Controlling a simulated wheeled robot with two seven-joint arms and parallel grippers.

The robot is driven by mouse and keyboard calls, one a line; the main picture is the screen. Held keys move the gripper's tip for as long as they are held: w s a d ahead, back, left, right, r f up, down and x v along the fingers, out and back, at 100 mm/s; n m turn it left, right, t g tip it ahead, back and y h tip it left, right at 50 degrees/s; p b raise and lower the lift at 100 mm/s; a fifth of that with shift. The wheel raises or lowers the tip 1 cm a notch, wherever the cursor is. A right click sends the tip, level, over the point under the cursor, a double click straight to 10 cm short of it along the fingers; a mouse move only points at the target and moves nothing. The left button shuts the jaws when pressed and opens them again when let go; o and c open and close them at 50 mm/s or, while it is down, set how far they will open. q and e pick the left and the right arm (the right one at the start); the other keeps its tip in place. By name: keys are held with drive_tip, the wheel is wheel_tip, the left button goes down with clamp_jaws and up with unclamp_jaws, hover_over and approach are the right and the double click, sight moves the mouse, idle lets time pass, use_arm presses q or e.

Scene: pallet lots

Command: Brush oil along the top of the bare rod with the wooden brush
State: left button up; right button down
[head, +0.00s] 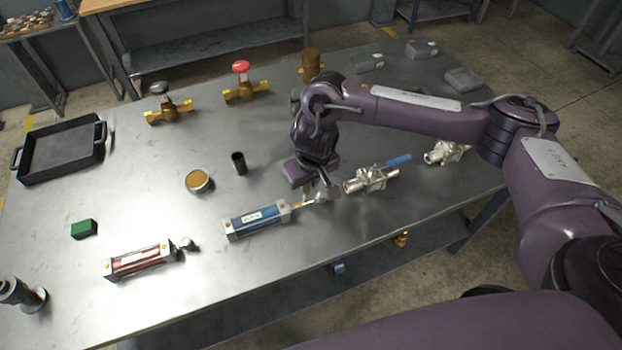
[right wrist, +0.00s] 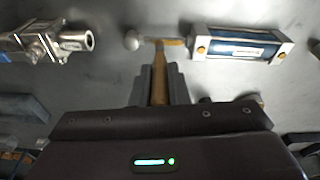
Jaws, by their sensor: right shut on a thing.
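A blue cylinder (head: 256,220) lies on the metal table with its bare rod (head: 300,205) pointing right to a rounded end. It also shows in the right wrist view (right wrist: 243,44), with the rod (right wrist: 152,40) and its ball end to the left. My right gripper (right wrist: 160,88) is shut on the wooden brush (right wrist: 160,80), whose tip is at the rod; whether it touches is unclear. The rod looks golden-brown near the cylinder. In the head view my right gripper (head: 318,188) is just above the rod, partly hiding the brush. My left gripper is out of view.
A round tin with amber contents (head: 198,181) and a black cup (head: 239,163) stand left of the arm. A red cylinder (head: 138,261), green block (head: 84,229) and black tray (head: 60,152) are farther left. A blue-handled valve (head: 370,179) lies close on the right.

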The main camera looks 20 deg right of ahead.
drive_tip(key=shift+a, duration=0.7)
drive_tip(key=shift+s+p, duration=0.1)
drive_tip(key=shift+p, duration=0.25)
drive_tip(key=shift+a+p, duration=0.6)
drive_tip(key=shift+a, duration=0.25)
drive_tip(key=shift+d, duration=0.1)
drive_tip(key=shift+d+p, duration=0.3)
drive_tip(key=shift+d, duration=0.7)
